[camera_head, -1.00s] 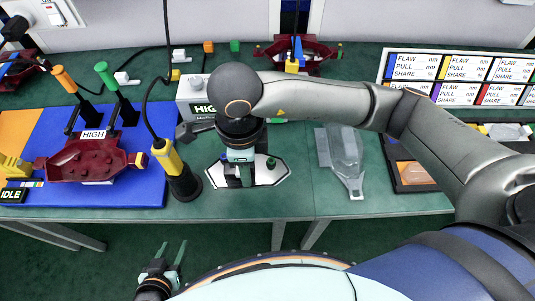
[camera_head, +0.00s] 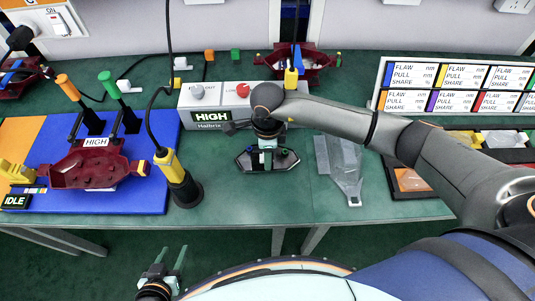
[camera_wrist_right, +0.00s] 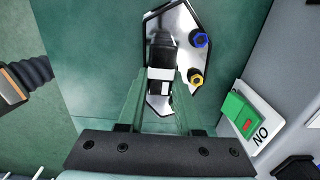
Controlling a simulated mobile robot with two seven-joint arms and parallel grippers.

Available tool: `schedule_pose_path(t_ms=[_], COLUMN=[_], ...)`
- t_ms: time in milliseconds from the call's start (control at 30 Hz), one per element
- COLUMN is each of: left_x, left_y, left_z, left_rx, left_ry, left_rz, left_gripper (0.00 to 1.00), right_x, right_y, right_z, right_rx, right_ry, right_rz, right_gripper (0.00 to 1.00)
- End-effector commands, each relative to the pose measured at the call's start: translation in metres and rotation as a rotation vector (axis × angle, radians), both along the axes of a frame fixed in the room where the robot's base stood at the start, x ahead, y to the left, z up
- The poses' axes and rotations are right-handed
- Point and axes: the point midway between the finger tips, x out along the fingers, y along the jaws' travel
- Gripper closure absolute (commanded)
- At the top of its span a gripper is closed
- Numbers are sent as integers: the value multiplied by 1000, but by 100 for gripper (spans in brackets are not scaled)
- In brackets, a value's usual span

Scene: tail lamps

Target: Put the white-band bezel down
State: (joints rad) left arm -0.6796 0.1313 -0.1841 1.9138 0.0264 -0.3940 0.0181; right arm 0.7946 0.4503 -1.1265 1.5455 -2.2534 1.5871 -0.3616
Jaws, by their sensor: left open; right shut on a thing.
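The white-band bezel (camera_head: 287,161) is a dark-edged, angular plate with a shiny face in front of the grey box. My right gripper (camera_head: 266,158) is shut on it from above. In the right wrist view, the fingers (camera_wrist_right: 160,88) close on the black block with a white band (camera_wrist_right: 160,73) in the middle of the plate (camera_wrist_right: 178,22). A blue and a yellow fitting sit along the plate's right side. I cannot tell whether the plate touches the table. My left gripper (camera_head: 174,261) is open and empty, low in front of the table.
The grey box (camera_head: 232,97) marked HIGH stands just behind the bezel. A yellow-and-black tool in a stand (camera_head: 179,180) is to its left, and a clear bag (camera_head: 340,165) to its right. A blue mat (camera_head: 120,195) holds a dark red housing (camera_head: 85,168). Green table (camera_head: 245,205) is bare in front.

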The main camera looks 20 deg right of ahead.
Motion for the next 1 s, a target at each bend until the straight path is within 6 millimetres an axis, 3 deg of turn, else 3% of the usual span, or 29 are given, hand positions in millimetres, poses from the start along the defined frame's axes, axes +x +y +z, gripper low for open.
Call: schedule_pose_path(t_ms=[400,433,600,700,1000], left_x=[0,0,0,0,0], left_y=[0,0,0,0,0], left_z=[-5,-3,-3,-3,2], left_rx=[0,0,0,0,0], left_ry=[0,0,0,0,-1], left_rz=[0,0,0,0,0], left_gripper=[50,50,50,50,50], right_x=[1,1,0,0,0], right_y=[0,0,0,0,0], right_z=[-7,-6,-5,-5,0], right_rx=[0,0,0,0,0], right_ry=[-2,-2,-1,-1,-1], right_rz=[-1,-1,-1,-1,-1], right_gripper=[100,63,44,36,36])
